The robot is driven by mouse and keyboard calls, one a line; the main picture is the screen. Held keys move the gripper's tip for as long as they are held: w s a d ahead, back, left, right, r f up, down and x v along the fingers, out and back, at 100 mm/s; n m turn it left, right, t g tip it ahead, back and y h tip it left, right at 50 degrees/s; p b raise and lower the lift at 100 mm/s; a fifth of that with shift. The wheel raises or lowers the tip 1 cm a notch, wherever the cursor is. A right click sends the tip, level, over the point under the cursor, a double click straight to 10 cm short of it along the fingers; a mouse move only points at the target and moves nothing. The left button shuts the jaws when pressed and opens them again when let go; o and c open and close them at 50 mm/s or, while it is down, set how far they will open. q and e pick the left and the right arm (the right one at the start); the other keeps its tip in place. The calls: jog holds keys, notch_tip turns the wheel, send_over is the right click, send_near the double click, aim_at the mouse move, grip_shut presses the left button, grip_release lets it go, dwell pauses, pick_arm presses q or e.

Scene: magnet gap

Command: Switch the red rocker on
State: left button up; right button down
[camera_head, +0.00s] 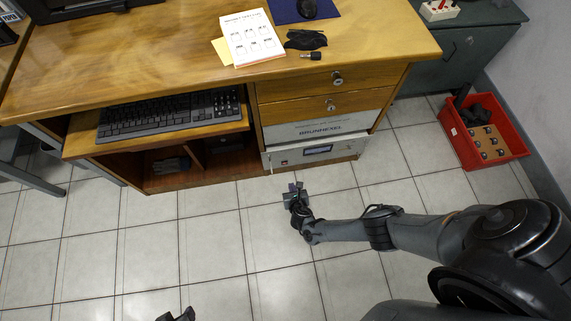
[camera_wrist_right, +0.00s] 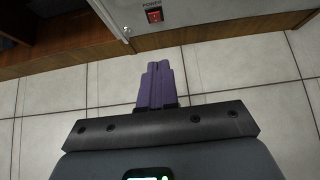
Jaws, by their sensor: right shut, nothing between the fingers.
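The red rocker (camera_wrist_right: 154,15) sits under a "POWER" label at the top of the right wrist view, on the light front panel of a unit below the desk drawers. In the head view it is a tiny red spot (camera_head: 284,162) at the panel's lower left. My right gripper (camera_head: 293,187) is just in front of that panel, apart from it. In the right wrist view its purple fingers (camera_wrist_right: 157,68) are together and empty, with floor visible between them and the rocker. A dark tip, likely of my left gripper (camera_head: 176,314), shows at the bottom edge; its fingers are unclear.
The Brunnexel unit (camera_head: 330,131) with a small display (camera_head: 317,150) sits under wooden drawers (camera_head: 340,78). A keyboard (camera_head: 168,112) rests on a tray to the left. A red crate (camera_head: 455,137) stands on the floor at right. The tiled floor before the unit is clear.

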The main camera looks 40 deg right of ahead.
jog(key=shift+a, duration=0.2)
jog(key=shift+w, duration=0.1)
jog(key=w+d+r+b+x, duration=0.1)
jog(key=r+b+x, duration=0.1)
jog(key=b+x, duration=0.8)
jog(key=x, duration=0.2)
jog(key=shift+w+d, duration=0.2)
jog(key=shift+w, duration=0.3)
jog(key=shift+s, duration=0.1)
